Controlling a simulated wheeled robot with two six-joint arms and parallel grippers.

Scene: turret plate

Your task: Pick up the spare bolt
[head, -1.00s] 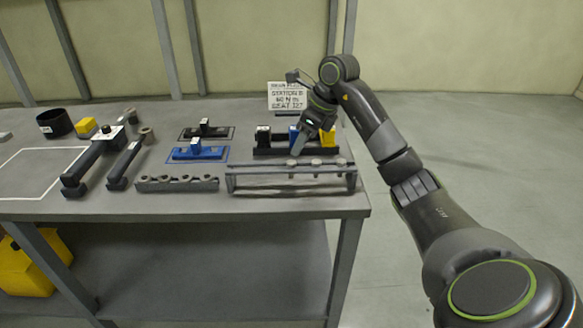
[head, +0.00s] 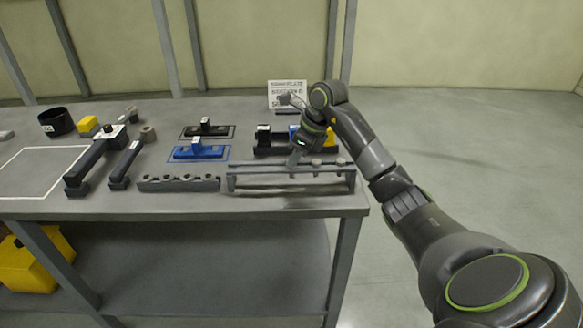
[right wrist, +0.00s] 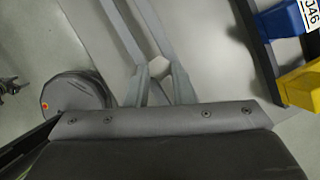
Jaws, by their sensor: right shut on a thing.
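A grey rack (head: 236,184) with a long top rail stands at the table's front right, with grey bolts in it. Two bolt heads, one of them here (head: 316,162), show on its rail to the right of my gripper. My right gripper (head: 293,163) points down at the rail's middle. In the right wrist view its fingers (right wrist: 160,82) are closed on a pale grey hex-headed bolt (right wrist: 158,68). The bolt's shank is hidden, and I cannot tell whether it is still seated in the rack. My left gripper is not in view.
Behind the rack is a dark holder (head: 268,150) with blue and yellow blocks (head: 331,139). A low notched grey block (head: 178,184) lies left of the rack. A blue fixture (head: 199,151) and a sign (head: 287,88) stand farther back. The table's front edge is close.

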